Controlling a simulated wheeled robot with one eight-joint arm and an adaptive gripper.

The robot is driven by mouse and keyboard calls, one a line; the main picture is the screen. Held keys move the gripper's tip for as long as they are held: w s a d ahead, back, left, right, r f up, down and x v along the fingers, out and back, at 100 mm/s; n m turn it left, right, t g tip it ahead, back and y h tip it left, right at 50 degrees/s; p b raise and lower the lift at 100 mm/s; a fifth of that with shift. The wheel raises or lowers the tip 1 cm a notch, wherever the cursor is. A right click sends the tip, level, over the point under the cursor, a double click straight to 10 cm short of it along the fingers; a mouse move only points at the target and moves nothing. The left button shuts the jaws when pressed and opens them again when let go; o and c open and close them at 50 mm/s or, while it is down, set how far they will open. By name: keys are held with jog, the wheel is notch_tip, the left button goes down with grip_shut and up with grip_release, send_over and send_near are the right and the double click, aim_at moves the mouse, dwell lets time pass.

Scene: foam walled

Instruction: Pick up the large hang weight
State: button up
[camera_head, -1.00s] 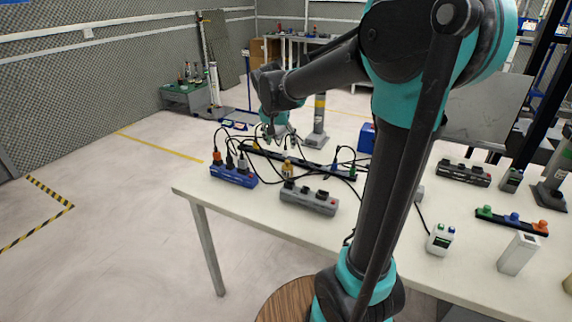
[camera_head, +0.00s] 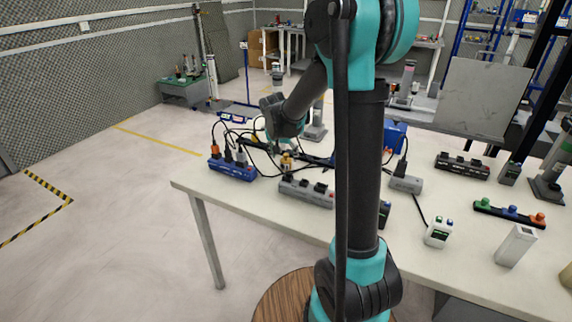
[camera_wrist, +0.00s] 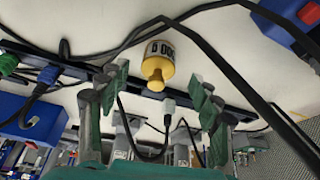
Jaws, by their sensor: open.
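A yellow weight with a pale band and dark print ending in zeros (camera_wrist: 158,62) is on the white table, most likely the large hang weight. In the head view a small yellow piece (camera_head: 286,163) shows below my gripper and behind a grey power strip. My gripper (camera_wrist: 157,82) is open and empty. In the wrist view its fingers stand apart on either side, with the yellow weight near the middle between them, just beyond the tips. In the head view my gripper (camera_head: 278,146) is partly hidden by my arm.
Black cables loop around the weight, some close to my fingers. A dark rail (camera_wrist: 58,62) runs past it. A blue power strip (camera_head: 232,170) and grey power strip (camera_head: 307,192) stand nearby. The table's (camera_head: 270,221) front left is clear.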

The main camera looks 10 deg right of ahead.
aim_at(285, 157)
jog(key=shift+x, duration=2.15)
jog(key=shift+d, duration=0.15)
jog(key=shift+c, duration=0.4)
grip_shut()
